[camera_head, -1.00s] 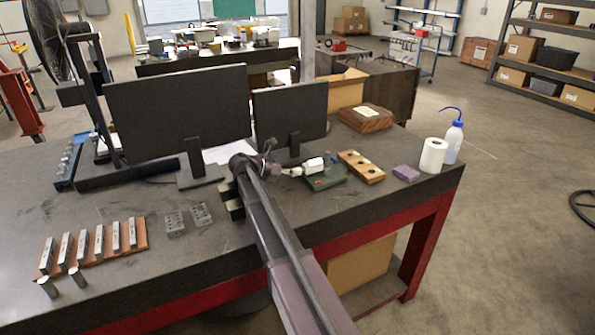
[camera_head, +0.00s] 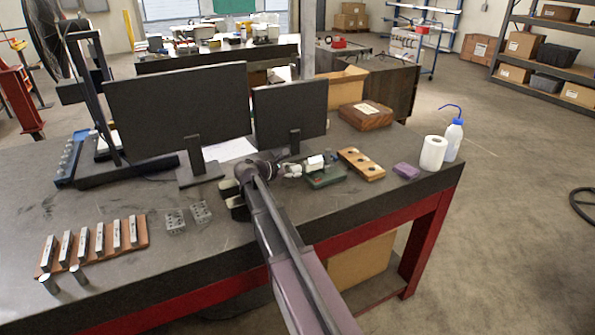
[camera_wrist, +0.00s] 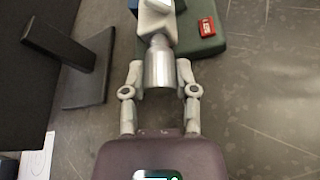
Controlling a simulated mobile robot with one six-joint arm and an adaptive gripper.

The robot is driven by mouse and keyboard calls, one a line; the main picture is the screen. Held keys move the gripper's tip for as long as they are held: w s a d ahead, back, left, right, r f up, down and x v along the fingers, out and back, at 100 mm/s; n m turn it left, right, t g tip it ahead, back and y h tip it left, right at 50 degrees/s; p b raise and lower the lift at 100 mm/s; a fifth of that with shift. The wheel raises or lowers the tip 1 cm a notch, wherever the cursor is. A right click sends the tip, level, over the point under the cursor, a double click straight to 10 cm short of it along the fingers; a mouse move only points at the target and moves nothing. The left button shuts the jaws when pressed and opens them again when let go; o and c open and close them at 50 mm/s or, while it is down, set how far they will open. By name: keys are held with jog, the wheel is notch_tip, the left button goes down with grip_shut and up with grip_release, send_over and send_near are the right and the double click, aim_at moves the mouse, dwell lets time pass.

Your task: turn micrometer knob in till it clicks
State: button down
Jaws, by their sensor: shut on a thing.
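The micrometer (camera_head: 314,163) sits on a green base (camera_head: 325,179) on the dark bench, below the smaller monitor. In the wrist view, its silver knob (camera_wrist: 159,65) points toward my palm, with the pale micrometer body (camera_wrist: 157,18) beyond it and the green base (camera_wrist: 203,45) beneath. My gripper (camera_wrist: 160,80) has one finger on each side of the knob and is shut on it. In the head view, my gripper (camera_head: 292,170) reaches the knob from the left, and my arm hides part of the bench.
Two monitors (camera_head: 180,110) stand behind and to the left. A wooden block with holes (camera_head: 362,165), a purple block (camera_head: 406,170), a white roll (camera_head: 432,154) and a wash bottle (camera_head: 453,140) stand to the right. Grey perforated blocks (camera_head: 175,221) lie at the left.

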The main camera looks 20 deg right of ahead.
jog(key=m+t, duration=0.1)
jog(key=m+b, duration=0.1)
jog(key=m+t+b, duration=0.1)
jog(key=shift+s+a+f+m+t+h, duration=0.1)
jog(key=shift+f+m+t+h, duration=0.2)
jog(key=shift+m, duration=0.1)
jog(key=shift+r+m+t+h+b, duration=0.15)
jog(key=shift+m+t+h+b, duration=0.25)
jog(key=shift+m+t+b, duration=0.7)
jog(key=shift+m+g, duration=0.4)
jog(key=shift+g, duration=0.1)
jog(key=shift+c, duration=2)
grip_release()
jog(key=shift+r, duration=0.1)
